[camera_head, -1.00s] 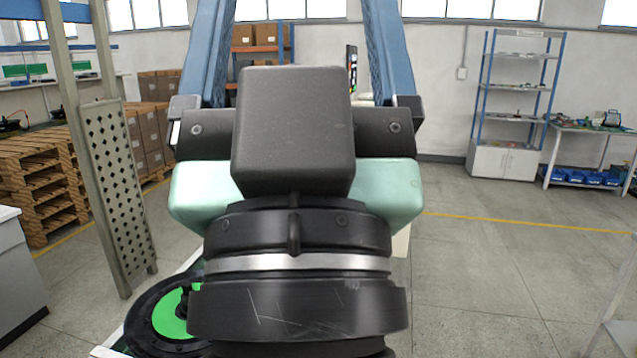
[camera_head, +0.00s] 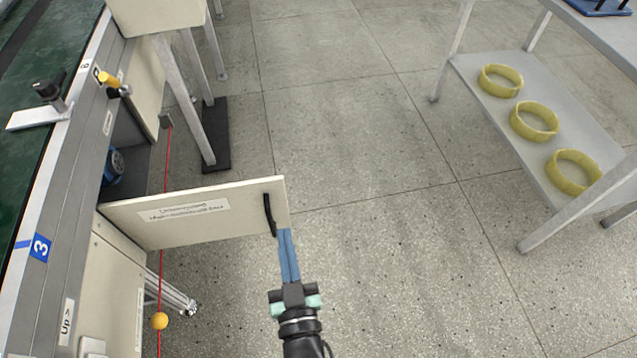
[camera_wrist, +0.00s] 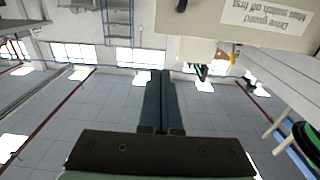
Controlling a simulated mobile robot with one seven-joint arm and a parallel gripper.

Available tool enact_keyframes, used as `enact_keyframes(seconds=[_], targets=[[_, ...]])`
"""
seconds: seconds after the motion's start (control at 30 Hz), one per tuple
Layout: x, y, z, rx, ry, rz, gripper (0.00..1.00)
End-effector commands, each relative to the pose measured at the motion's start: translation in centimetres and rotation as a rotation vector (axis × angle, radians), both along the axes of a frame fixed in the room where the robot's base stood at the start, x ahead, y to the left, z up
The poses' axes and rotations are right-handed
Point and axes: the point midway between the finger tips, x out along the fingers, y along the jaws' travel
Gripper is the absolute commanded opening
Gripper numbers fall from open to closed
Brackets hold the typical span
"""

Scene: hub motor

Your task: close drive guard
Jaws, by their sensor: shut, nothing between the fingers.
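The drive guard (camera_head: 235,215) is a cream hinged panel. It stands open, sticking out to the right from the side of the conveyor unit, with a black handle (camera_head: 269,213) near its free edge. My gripper (camera_head: 284,232) is shut and empty, its blue fingertips close by the guard's free lower corner and the handle; I cannot tell if they touch. In the wrist view the guard (camera_wrist: 205,20) shows upside down at the top, its label reading drive guard, with my shut fingers (camera_wrist: 161,75) below it. A blue motor (camera_head: 115,165) shows in the open bay.
The conveyor (camera_head: 50,185) with a green belt runs along the left. A red cord (camera_head: 167,160) with a yellow ball (camera_head: 159,321) runs along its side. A shelf table (camera_head: 490,115) with yellow rings (camera_head: 534,121) stands at right. The floor between is clear.

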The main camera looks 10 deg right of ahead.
Motion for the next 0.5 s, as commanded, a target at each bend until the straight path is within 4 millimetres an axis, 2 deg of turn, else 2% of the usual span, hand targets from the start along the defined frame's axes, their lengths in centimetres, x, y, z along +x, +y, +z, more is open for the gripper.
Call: enact_keyframes(seconds=[0.03,0.1,0.2,0.37,0.5], targets=[[-1.1,0.1,-2.3,0.001,0.019,0.001,0.0],[-1.9,0.1,-3.4,0.003,0.029,0.001,0.0],[-1.8,0.1,-3.7,0.003,0.033,0.001,0.0],[0.3,0.1,-3.5,0.003,0.03,0.0,0.0],[3.2,0.0,-3.5,0.003,0.027,0.0,0.0]])
